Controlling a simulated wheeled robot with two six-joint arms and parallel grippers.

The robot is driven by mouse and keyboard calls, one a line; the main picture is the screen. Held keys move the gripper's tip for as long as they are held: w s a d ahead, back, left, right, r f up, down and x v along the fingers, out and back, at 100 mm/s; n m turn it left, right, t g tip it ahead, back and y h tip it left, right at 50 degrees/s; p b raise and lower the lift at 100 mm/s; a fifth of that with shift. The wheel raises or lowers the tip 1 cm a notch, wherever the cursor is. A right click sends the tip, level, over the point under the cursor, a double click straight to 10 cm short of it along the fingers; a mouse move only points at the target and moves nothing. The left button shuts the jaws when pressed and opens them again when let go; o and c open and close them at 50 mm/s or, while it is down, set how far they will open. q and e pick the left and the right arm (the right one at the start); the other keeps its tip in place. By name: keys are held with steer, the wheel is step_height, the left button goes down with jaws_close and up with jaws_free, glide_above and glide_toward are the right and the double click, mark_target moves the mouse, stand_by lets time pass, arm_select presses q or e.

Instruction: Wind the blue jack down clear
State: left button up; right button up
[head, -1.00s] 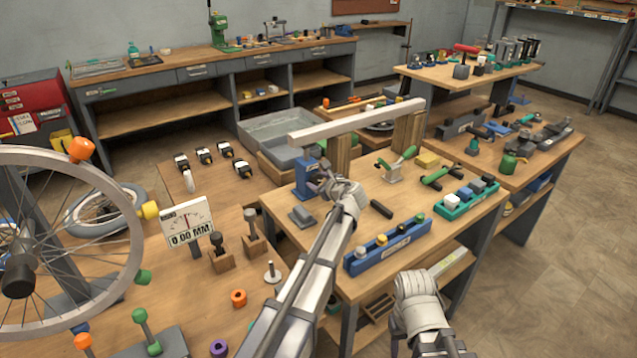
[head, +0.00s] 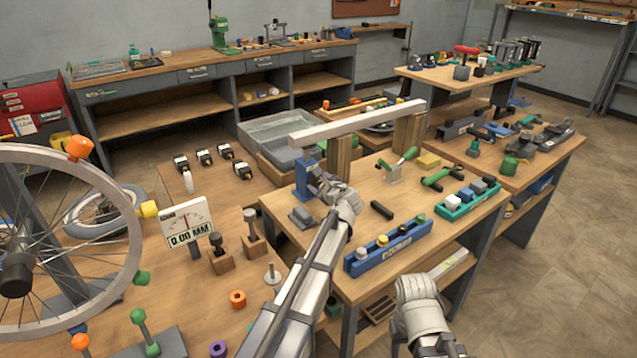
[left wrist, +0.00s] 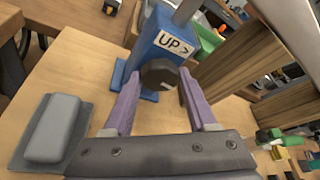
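The blue jack (head: 303,180) stands upright on the middle table, under the left end of a long pale beam (head: 355,121). In the left wrist view, the jack (left wrist: 158,38) carries an "UP >" label and a dark round knob (left wrist: 160,73) facing me. My left gripper (head: 322,184) is at the jack's near side. In the wrist view its purple fingers (left wrist: 158,84) are apart, one on each side of the knob, with narrow gaps showing. I cannot tell whether the jack's top touches the beam. My right arm shows low in the head view, but its fingers do not.
Wooden blocks (head: 340,157) stand beside the jack under the beam. A grey block (head: 302,216) lies close to the jack's base. A blue holder (head: 388,250) and a dark bar (head: 381,210) are to the right. A dial sign reads 0.00 MM (head: 187,222).

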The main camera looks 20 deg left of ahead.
arm_select(q)
steer(key=o, duration=0.4)
steer(key=p+v, duration=0.2)
steer(key=v, duration=0.5)
steer(key=shift+s+d+r, duration=0.1)
steer(key=shift+s+d, duration=0.15)
steer(key=shift+w, duration=0.1)
